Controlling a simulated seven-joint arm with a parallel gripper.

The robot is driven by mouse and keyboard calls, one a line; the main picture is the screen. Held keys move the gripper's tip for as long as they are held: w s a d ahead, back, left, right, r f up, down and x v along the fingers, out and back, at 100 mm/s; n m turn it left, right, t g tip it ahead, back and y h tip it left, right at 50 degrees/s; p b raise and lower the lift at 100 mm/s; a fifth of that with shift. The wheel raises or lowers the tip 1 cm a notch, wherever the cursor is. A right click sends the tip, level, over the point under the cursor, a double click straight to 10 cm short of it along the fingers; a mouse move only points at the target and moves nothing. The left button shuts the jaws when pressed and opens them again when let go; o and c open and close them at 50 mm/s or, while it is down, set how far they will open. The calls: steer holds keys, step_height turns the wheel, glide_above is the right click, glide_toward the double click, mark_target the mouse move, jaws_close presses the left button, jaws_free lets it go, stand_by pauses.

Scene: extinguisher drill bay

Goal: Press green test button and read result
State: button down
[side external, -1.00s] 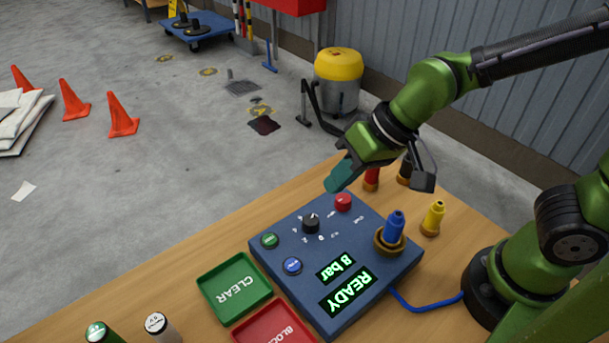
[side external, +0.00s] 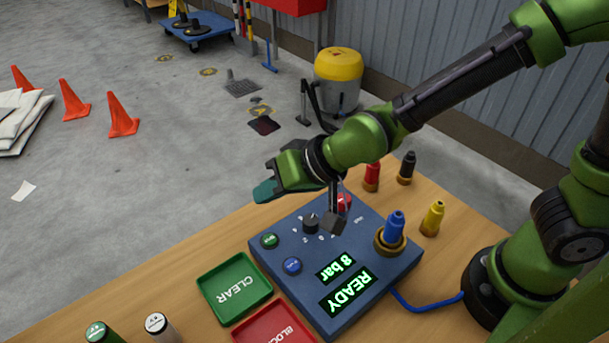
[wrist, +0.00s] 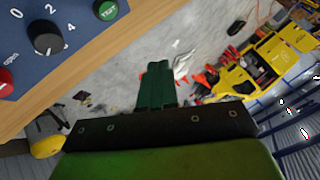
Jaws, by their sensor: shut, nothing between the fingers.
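The blue test box (side external: 345,262) lies on the wooden table with lit displays reading "8 bar" and "READY" (side external: 346,291). The green test button (side external: 269,240) is at the box's left corner; in the wrist view it is a green cap marked TEST (wrist: 106,10) at the top edge. A black dial (side external: 311,223), a blue button (side external: 292,266) and a red button (side external: 344,202), partly covered by my arm, are also on the box. My gripper (side external: 265,191) is shut and empty, above and beyond the box's far edge, apart from the green button. Its teal fingers (wrist: 155,85) show together in the wrist view.
A green CLEAR tray (side external: 262,287) and a red BLOCKED tray (side external: 248,338) sit beside the box. A blue nozzle (side external: 395,226) stands on the box; yellow (side external: 432,218), red (side external: 372,176) and black (side external: 406,167) ones stand behind. Two cylinders stand at the front left.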

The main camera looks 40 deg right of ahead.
mark_target(275, 239)
steer(key=shift+f, duration=4.35)
steer(key=shift+f, duration=0.4)
steer(key=shift+f, duration=0.45)
steer(key=shift+r, duration=0.85)
steer(key=shift+r, duration=0.15)
steer(key=shift+r, duration=2.4)
